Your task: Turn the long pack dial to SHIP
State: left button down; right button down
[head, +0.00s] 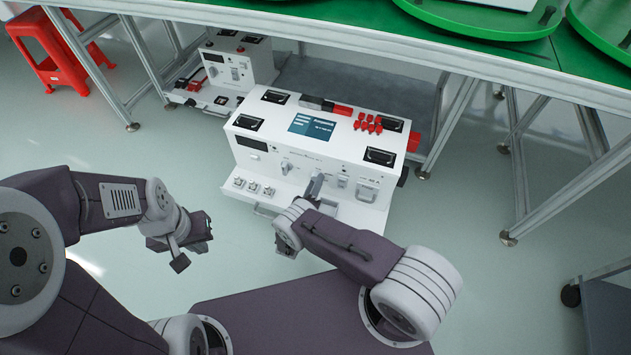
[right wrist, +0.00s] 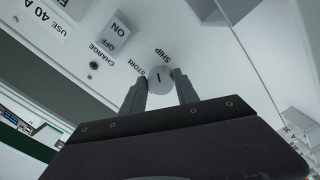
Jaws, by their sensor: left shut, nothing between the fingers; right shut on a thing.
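The dial (right wrist: 159,78) is a small pale round knob with a dark line on its face, in the right wrist view. The labels CHARGE, STORE and SHIP (right wrist: 162,57) curve around it. The dark line points roughly up the picture, to the SHIP side; I cannot tell if it lines up exactly. My right gripper (right wrist: 162,76) is shut on the knob, one finger on each side. In the head view my right gripper (head: 315,187) reaches the front of the white unit (head: 270,160) and hides the dial. My left gripper (head: 181,262) is shut and empty, away from the unit.
An ON/OFF rocker switch (right wrist: 117,31) sits close to the dial. A red stool (head: 50,45) is far left.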

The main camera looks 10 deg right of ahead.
jog(key=shift+m+p, duration=0.55)
jog(key=shift+m, duration=1.15)
jog(key=shift+f, duration=0.1)
jog(key=c, duration=0.9)
grip_release()
jog(key=shift+c, duration=0.2)
